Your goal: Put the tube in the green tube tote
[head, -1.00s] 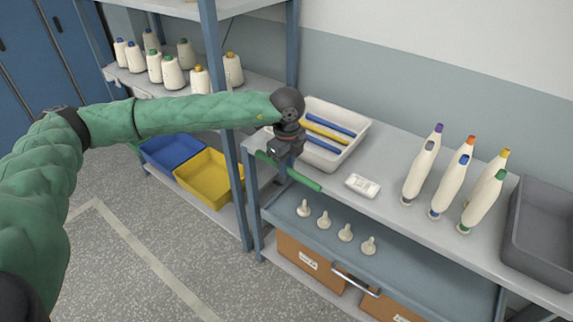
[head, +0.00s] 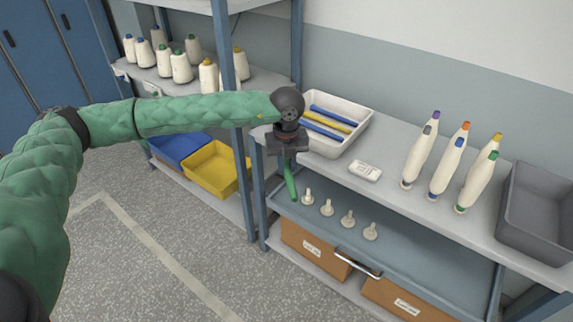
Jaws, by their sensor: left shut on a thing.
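My left gripper (head: 289,153) is shut on a green tube (head: 291,182) in the head view. The tube hangs below the jaws and points down and toward me, in front of the table's left end. Its upper end is hidden by the gripper. No green tote shows in this view. My right gripper is out of view.
A white tray (head: 362,128) with blue and yellow tubes stands behind my gripper. A white device (head: 365,171), several bobbins (head: 447,168) and a grey bin (head: 500,222) share the tabletop. Blue (head: 181,162) and yellow (head: 205,188) bins sit on the lower left shelf.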

